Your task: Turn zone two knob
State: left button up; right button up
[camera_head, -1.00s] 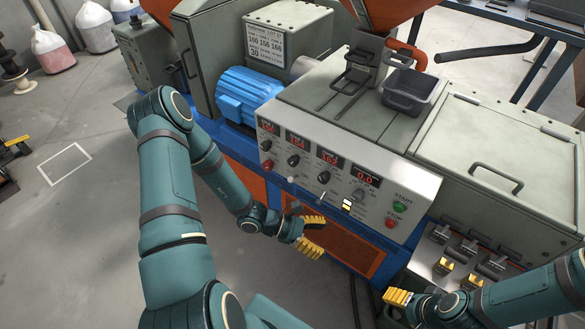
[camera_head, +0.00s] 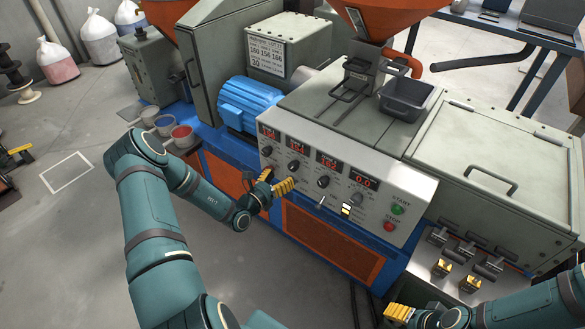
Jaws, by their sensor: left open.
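The sloped white control panel (camera_head: 385,190) has several red number displays with dark knobs below them. The second knob from the left (camera_head: 293,165), under the second display (camera_head: 299,145), is in clear view. The first knob (camera_head: 267,151) and third knob (camera_head: 323,182) sit on either side. My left gripper (camera_head: 276,181) is open and empty, with its yellow fingers in front of the panel's lower left, just below and left of the second knob. I cannot tell whether it touches the panel. My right gripper (camera_head: 400,313) is low in the picture, with only part of its yellow finger pad showing.
A green START button (camera_head: 397,209) and a red STOP button (camera_head: 390,227) are at the panel's right. A blue motor (camera_head: 250,100) stands behind the panel's left end. Small cups, including a red one (camera_head: 182,138), stand left.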

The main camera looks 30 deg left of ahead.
aim_at(291, 168)
pick_arm(q)
jog(key=w, duration=0.6)
jog(key=shift+w+d+b, duration=0.2)
jog(key=shift+d+b, duration=0.15)
jog(key=shift+d, duration=0.05)
grip_shut()
